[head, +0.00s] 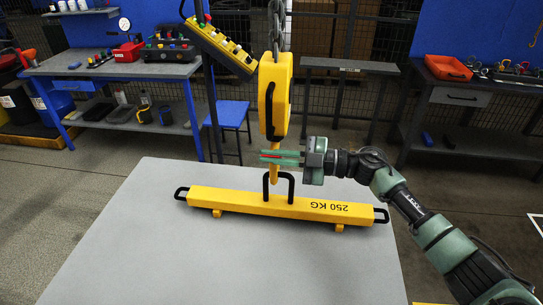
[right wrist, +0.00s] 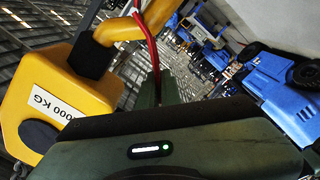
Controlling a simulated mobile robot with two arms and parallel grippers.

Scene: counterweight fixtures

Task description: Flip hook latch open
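A yellow hook block (head: 275,95) hangs from a chain above the table, with its yellow hook (head: 274,175) below. The hook's lower end overlaps the black middle handle (head: 292,187) of a yellow 250 KG bar; I cannot tell whether it is through it. My right gripper (head: 277,157) reaches in from the right, its green fingers across the hook. A red latch (right wrist: 152,45) runs down from beside the hook (right wrist: 130,27) toward the fingers in the right wrist view. Whether the fingers grip it is unclear. The block (right wrist: 65,85) is at left there. My left gripper is out of view.
The yellow bar (head: 240,202) lies on a grey table (head: 130,235), which is otherwise mostly clear. A yellow control panel (head: 220,48) on a post stands left of the block. Workbenches stand behind left (head: 110,70) and right (head: 460,95), with a blue stool (head: 228,113) between.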

